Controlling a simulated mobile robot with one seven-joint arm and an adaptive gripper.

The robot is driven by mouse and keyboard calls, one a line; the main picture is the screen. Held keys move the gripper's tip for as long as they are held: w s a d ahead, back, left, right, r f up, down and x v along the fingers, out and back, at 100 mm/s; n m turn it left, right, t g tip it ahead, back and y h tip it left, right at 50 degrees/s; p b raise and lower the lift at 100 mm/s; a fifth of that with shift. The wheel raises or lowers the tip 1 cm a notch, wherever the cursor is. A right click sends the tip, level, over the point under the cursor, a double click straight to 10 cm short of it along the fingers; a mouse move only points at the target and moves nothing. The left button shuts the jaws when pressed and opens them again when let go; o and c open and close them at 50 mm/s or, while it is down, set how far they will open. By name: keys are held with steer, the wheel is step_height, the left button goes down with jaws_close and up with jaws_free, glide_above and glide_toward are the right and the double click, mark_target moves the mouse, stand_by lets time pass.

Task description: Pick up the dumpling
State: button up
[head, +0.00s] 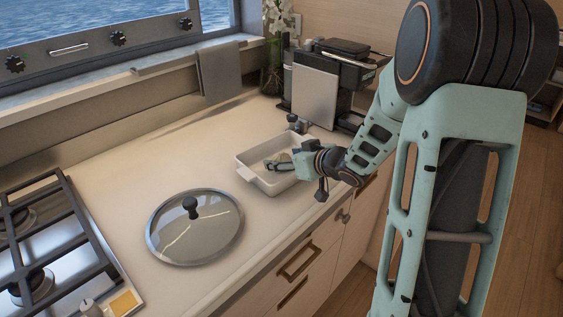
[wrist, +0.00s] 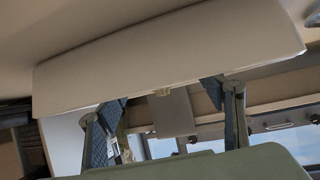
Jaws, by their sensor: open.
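A white rectangular dish (head: 270,187) stands on the counter, and my gripper (head: 270,165) reaches down into it from the right. In the wrist view my gripper (wrist: 165,96) has its two fingers well apart, with nothing seen held between them. A broad pale surface, probably the dish wall (wrist: 170,55), fills the space ahead of the fingers. I cannot make out the dumpling for certain. A pale patch shows beside the fingers in the head view, and a small beige bit shows at the pale wall's edge in the wrist view; neither is clear enough to name.
A glass lid with a black knob (head: 195,225) lies on the counter left of the dish. A hob (head: 50,250) is at the far left. A coffee machine (head: 325,85) stands behind the dish, and a grey towel (head: 219,72) hangs below the window. Counter behind the lid is clear.

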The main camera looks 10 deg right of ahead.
steer(key=shift+w, duration=0.1)
steer(key=shift+c, duration=0.4)
steer(key=c, duration=1.2)
steer(key=shift+o, duration=0.2)
